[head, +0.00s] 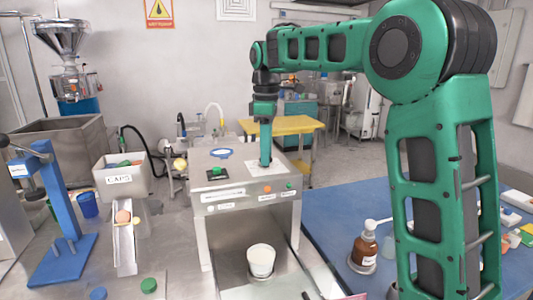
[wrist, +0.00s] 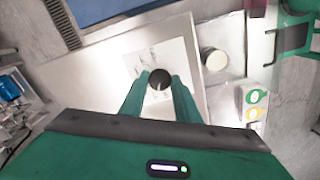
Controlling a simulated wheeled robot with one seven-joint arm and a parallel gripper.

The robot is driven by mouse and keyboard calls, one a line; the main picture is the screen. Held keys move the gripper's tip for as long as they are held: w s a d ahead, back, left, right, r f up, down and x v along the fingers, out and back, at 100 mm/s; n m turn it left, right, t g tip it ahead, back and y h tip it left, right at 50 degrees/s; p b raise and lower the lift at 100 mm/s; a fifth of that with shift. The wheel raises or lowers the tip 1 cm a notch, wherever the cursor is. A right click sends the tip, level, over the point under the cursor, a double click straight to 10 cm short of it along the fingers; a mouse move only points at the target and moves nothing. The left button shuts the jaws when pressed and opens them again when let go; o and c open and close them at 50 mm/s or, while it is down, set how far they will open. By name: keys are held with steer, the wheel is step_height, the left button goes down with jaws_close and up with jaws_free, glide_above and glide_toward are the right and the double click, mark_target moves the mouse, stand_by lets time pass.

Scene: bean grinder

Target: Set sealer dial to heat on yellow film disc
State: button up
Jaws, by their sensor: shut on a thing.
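The sealer (head: 235,188) is a grey box machine with a pale dial plate (head: 252,170) on its top. In the wrist view, a dark round dial knob (wrist: 160,79) stands on the white plate (wrist: 143,57) between my fingertips. My gripper (head: 265,163) points straight down and is shut on the knob; it also shows in the wrist view (wrist: 160,84). The plate's faint marks are too small to read, so the dial setting cannot be told.
A white cup (head: 261,259) stands in the sealer's opening. A caps bin (head: 122,178) and blue press (head: 53,205) stand left; a brown pump bottle (head: 364,250) stands right.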

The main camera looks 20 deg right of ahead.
steer(key=m, duration=0.6)
steer(key=shift+w+r+m, duration=0.1)
steer(key=shift+w+m, duration=0.1)
steer(key=shift+m, duration=0.1)
steer(key=m, duration=0.6)
stand_by(0.4)
steer(key=o, duration=1)
steer(key=shift+o, duration=0.2)
step_height(320, 180, up, 11)
steer(key=shift+f, duration=0.2)
